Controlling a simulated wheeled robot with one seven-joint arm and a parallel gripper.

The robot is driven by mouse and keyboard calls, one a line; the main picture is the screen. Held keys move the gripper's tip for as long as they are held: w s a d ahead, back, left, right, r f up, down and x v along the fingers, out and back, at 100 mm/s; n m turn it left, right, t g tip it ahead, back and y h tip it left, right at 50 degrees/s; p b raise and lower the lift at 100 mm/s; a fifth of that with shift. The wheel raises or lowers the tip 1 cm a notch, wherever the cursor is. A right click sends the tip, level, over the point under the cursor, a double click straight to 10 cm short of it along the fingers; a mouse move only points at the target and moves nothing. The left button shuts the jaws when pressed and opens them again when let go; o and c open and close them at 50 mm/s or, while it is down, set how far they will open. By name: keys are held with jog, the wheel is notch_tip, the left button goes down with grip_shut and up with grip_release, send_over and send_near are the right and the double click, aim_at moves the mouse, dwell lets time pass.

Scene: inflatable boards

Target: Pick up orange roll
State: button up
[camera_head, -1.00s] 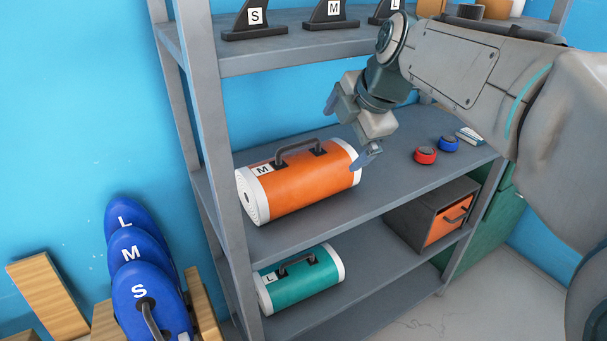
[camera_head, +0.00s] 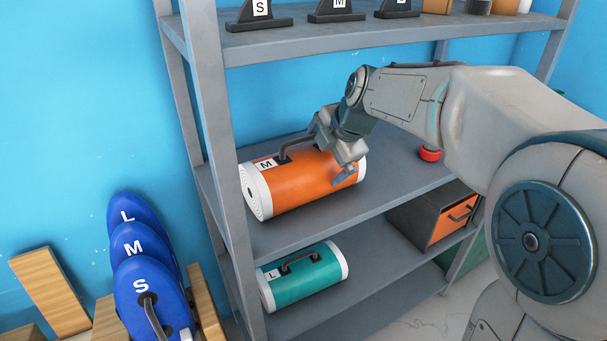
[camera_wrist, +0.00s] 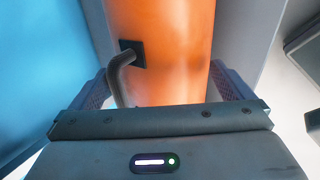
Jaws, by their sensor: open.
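The orange roll (camera_head: 305,182) lies on its side on the middle shelf, with white ends, an M label and a dark handle (camera_head: 300,143) on top. My gripper (camera_head: 335,165) is open at the right part of the roll, with one finger showing in front of the orange side. In the wrist view the orange roll (camera_wrist: 175,50) runs between the two open fingers (camera_wrist: 165,90). The handle (camera_wrist: 122,72) shows left of the middle, inside the left finger. The far finger is mostly hidden in the head view, and contact cannot be told.
The grey shelf unit (camera_head: 222,210) has an upright post left of the roll. Black fins (camera_head: 258,15) stand on the shelf above. A teal roll (camera_head: 303,278) and an orange-fronted box (camera_head: 435,218) are below. A red round item (camera_head: 429,155) sits right of the roll.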

jog(key=shift+w+a+f, duration=0.15)
jog(key=shift+w+f, duration=0.05)
jog(key=shift+f, duration=0.15)
jog(key=shift+s, duration=0.3)
jog(key=c, duration=2.1)
jog(key=shift+w+f, duration=0.25)
grip_shut()
jog(key=shift+r, duration=0.1)
jog(key=shift+w+r, duration=0.1)
jog(key=shift+r, duration=0.15)
